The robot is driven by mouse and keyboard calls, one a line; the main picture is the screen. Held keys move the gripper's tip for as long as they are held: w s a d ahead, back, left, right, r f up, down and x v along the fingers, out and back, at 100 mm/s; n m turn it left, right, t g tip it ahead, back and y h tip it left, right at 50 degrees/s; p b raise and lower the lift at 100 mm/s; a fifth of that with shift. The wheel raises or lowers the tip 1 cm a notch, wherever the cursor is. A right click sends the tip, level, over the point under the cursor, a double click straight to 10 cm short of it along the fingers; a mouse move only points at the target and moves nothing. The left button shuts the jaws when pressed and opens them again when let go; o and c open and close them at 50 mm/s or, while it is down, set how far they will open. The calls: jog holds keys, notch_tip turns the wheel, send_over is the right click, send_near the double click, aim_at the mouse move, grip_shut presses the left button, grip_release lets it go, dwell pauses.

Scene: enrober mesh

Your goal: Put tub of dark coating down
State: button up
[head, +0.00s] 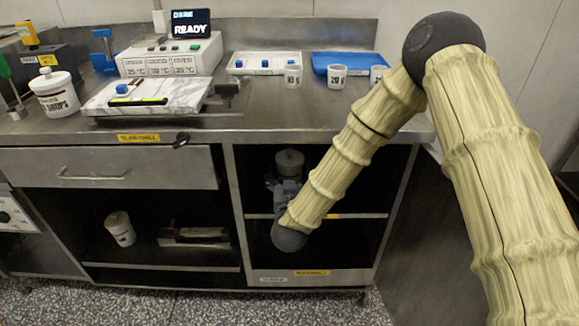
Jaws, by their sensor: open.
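A grey tub with a knobbed lid (290,161) stands upright in the right open bay of the cabinet, on or just above its middle shelf. It is probably the tub of dark coating, but I can read no label. My gripper (286,182) is in the same bay, low and in front of the tub. Its fingers are open, small and dark against the bay. I cannot tell whether they touch the tub. My arm's wrist hides part of the shelf. The tub's base is hidden.
The bay's shelf (346,216) and side posts lie close around my arm. A white tub (120,229) stands in the left bay. Above, the steel counter (290,122) holds a marble slab (155,95), a white tray (264,55), a blue tray (349,57) and small cups.

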jog(key=s, duration=0.8)
jog(key=shift+s+p, duration=0.2)
jog(key=shift+p, duration=0.2)
jog(key=s+d+f+n+g+y, duration=0.1)
jog(key=s+d+f+g, duration=0.4)
jog(key=s+f, duration=0.5)
jog(key=s+d+f+g, duration=0.4)
jog(key=s+d+f, duration=0.15)
jog(key=f, duration=0.85)
jog(key=s+d+f+g, duration=0.2)
jog(key=s+d+g, duration=0.1)
jog(key=s, duration=0.5)
jog(key=s+d+f+m+g, duration=0.1)
jog(key=s+d+f+g, duration=0.2)
jog(key=s+d, duration=0.2)
jog(key=s+d+f+g+h, duration=0.1)
jog(key=s+d+f+g, duration=0.2)
jog(key=s, duration=0.8)
jog(key=shift+d, duration=0.5)
jog(key=shift+r, duration=0.15)
